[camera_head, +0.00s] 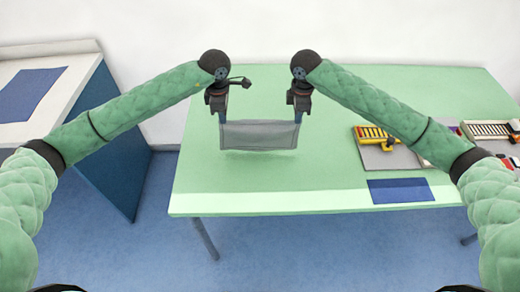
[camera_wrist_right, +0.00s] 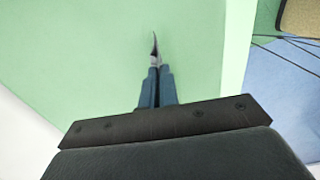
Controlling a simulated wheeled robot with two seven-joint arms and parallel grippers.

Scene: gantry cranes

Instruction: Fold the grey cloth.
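The grey cloth (camera_head: 259,136) hangs between my two grippers above the green table in the head view, its top edge stretched level and its lower part hanging down. My left gripper (camera_head: 221,119) is shut on its upper left corner. My right gripper (camera_head: 298,119) is shut on its upper right corner. In the right wrist view the right fingers (camera_wrist_right: 156,72) are together, with a thin grey sliver of the cloth (camera_wrist_right: 155,47) showing edge-on beyond the tips.
The green table (camera_head: 230,190) is clear around and below the cloth. At its right lie a blue mat (camera_head: 400,190) and grey plates with a yellow part (camera_head: 371,133) and other parts. A white-topped blue cabinet (camera_head: 110,150) stands at the left.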

